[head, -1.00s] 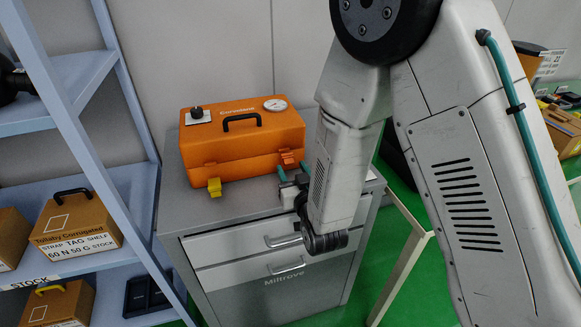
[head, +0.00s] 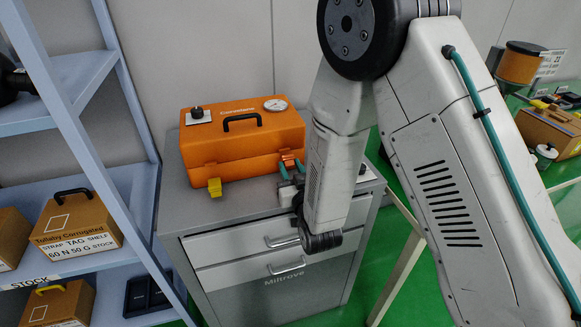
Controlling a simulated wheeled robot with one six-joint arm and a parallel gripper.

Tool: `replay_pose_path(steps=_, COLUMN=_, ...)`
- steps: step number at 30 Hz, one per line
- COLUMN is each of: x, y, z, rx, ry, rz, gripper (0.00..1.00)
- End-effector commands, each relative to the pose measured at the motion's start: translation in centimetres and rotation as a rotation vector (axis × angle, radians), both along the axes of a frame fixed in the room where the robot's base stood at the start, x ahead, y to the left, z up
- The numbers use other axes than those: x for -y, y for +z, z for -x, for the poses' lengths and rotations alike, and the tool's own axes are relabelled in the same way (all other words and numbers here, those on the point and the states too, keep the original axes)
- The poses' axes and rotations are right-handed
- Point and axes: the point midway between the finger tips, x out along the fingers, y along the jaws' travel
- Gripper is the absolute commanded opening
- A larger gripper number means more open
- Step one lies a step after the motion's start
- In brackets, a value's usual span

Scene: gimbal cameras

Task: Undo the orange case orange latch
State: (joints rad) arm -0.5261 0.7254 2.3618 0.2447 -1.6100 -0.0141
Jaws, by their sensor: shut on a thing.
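The orange case (head: 228,150) sits closed on top of a grey drawer cabinet. Its orange latch (head: 288,158) is on the right of the front face, and a yellow latch (head: 214,187) is on the left. The fingers hide part of the latch. I cannot tell how far the latch is turned. The case has a black handle (head: 242,121) and a round gauge (head: 275,104) on its lid.
The grey cabinet (head: 225,212) has drawers with bar handles below the case. A blue shelf (head: 85,65) with boxes stands close on the left. On the right are green floor and a bench with a brown box (head: 548,132).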

Motion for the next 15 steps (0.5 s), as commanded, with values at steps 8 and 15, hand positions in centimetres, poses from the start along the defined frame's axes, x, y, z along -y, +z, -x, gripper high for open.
replay_pose_path(steps=8, x=0.01, y=-0.1, z=0.06, rx=0.038, ry=0.0, rz=-0.012, gripper=0.08)
replay_pose_path(steps=15, x=0.01, y=-0.1, z=0.07, rx=0.038, ry=0.0, rz=-0.012, gripper=0.47)
